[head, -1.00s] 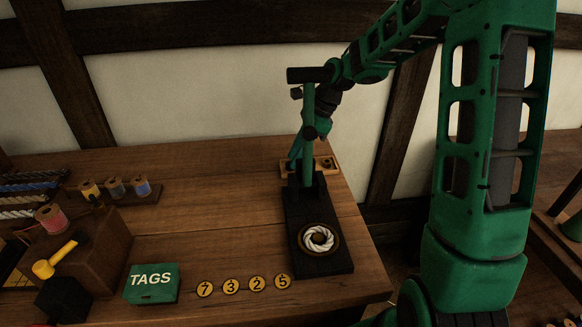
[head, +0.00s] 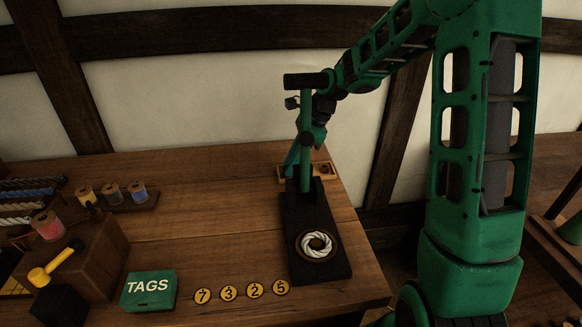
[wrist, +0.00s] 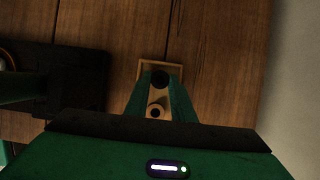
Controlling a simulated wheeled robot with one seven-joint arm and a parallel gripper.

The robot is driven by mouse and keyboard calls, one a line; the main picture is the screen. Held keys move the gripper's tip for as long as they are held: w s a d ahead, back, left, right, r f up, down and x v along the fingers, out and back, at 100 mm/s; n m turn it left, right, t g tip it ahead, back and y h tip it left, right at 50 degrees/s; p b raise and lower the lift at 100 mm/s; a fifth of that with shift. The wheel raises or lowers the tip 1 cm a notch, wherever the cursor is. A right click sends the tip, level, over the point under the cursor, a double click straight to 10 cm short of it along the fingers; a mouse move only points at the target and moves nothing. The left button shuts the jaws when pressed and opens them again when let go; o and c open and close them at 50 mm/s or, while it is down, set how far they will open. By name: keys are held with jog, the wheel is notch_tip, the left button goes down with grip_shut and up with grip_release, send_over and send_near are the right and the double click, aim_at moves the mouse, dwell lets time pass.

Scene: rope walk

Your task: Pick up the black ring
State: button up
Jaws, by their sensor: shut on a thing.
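The black ring (wrist: 160,78) shows in the wrist view as a small dark round shape between the fingertips of my gripper (wrist: 160,82). My gripper is shut on it, above or in a small wooden tray (wrist: 146,69); I cannot tell whether the ring touches the tray. A lighter round piece with a dark centre (wrist: 155,112) lies nearer, between the fingers. In the head view, the tray (head: 284,172) sits at the back right of the bench, and my gripper (head: 320,150) is partly hidden behind the green lever of a press.
The black press (head: 340,262) with its green lever (head: 305,120) stands just in front of the tray, a white rope coil (head: 316,244) on its base. Number tags (head: 228,292), a TAGS box (head: 148,290) and spools (head: 112,193) lie left. The bench middle is clear.

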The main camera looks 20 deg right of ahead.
jog(key=v, duration=0.3)
jog(key=shift+w+a+r, duration=0.1)
jog(key=shift+a+r, duration=0.1)
jog(key=shift+r, duration=0.15)
jog(key=s+d, duration=0.3)
jog(key=d, duration=1.4)
jog(key=shift+s, duration=0.2)
jog(key=shift+s, duration=0.1)
